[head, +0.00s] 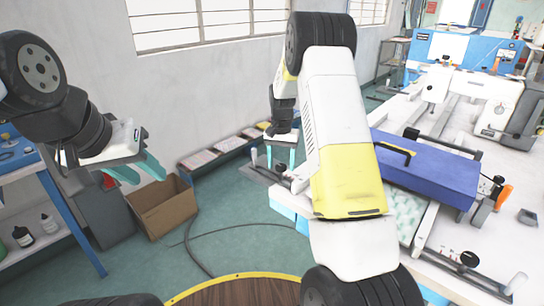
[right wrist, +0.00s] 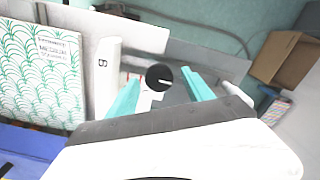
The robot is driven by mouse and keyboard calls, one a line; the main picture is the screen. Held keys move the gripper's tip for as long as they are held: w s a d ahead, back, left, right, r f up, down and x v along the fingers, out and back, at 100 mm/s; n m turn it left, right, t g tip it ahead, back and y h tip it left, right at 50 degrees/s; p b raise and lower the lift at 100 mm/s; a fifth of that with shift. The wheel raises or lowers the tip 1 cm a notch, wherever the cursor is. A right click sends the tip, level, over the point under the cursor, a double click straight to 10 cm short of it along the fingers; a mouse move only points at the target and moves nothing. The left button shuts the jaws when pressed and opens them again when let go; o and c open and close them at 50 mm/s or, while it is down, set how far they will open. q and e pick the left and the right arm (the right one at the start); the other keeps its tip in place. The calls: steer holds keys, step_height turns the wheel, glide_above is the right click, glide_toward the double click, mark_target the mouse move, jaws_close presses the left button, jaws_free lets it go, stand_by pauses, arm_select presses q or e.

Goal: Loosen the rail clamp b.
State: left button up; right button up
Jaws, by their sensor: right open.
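Rail clamp b shows in the right wrist view as a round black knob (right wrist: 158,77) on a short white lever, beside a white bar marked "B" (right wrist: 104,70). My right gripper (right wrist: 160,76) is open, with one teal finger on each side of the knob. I cannot tell whether either finger touches it. In the head view my right gripper (head: 281,155) points down at the far end of the bench, and my arm hides part of that area. My left gripper (head: 138,170) is open and empty at the left, away from the bench, above a cardboard box.
A blue case (head: 430,170) with a yellow-edged handle lies on the white bench, by a green patterned sheet (right wrist: 40,70). An open cardboard box (head: 162,208) stands on the floor. A shelf (head: 30,250) with bottles is at the left. The floor between is mostly clear.

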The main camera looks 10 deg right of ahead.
steer(key=shift+f, duration=0.1)
steer(key=shift+c, duration=0.2)
jaws_close()
steer(key=shift+n, duration=0.3)
steer(key=n, duration=0.4)
steer(key=shift+n, duration=0.3)
steer(key=n, duration=0.5)
steer(key=shift+a+n, duration=0.1)
steer(key=shift+n, duration=0.2)
steer(key=n, duration=0.5)
steer(key=shift+s+n, duration=0.1)
steer(key=shift+n, duration=2.3)
